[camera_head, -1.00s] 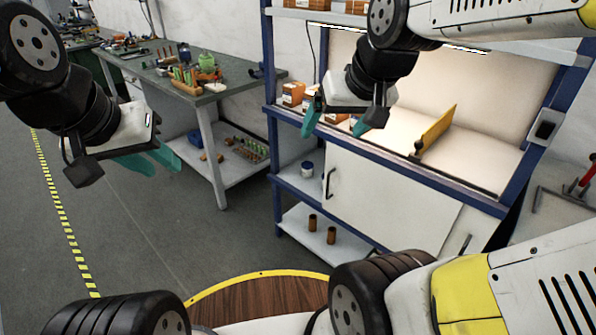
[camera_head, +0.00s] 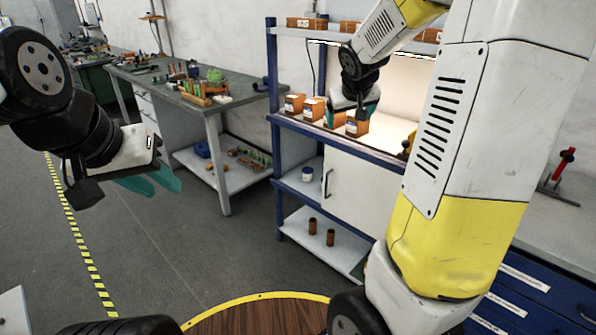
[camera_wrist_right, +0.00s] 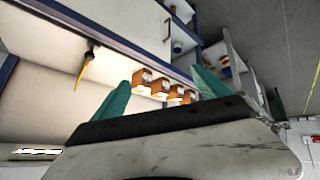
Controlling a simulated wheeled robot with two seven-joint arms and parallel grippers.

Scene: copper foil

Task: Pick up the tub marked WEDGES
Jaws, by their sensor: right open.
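Several orange-brown tubs with pale labels stand in a row on the lit blue-framed bench. In the head view I see a left one (camera_head: 293,104), one beside it (camera_head: 314,109) and a right one (camera_head: 357,128); another is partly hidden by my right gripper. The labels are too small to read, so I cannot tell which says WEDGES. The row also shows in the right wrist view (camera_wrist_right: 160,88), between the fingers. My right gripper (camera_head: 348,117) is open and empty, in front of the row; I cannot tell the exact gap. My left gripper (camera_head: 164,187) is open and empty, away from the bench.
A white-and-blue jar (camera_head: 307,174) and two brown cylinders (camera_head: 322,232) stand on lower shelves. More orange boxes sit on the upper shelf (camera_head: 299,34). A yellow upright piece (camera_wrist_right: 87,68) stands on the bench. A cluttered workbench (camera_head: 180,88) is at left; floor between is clear.

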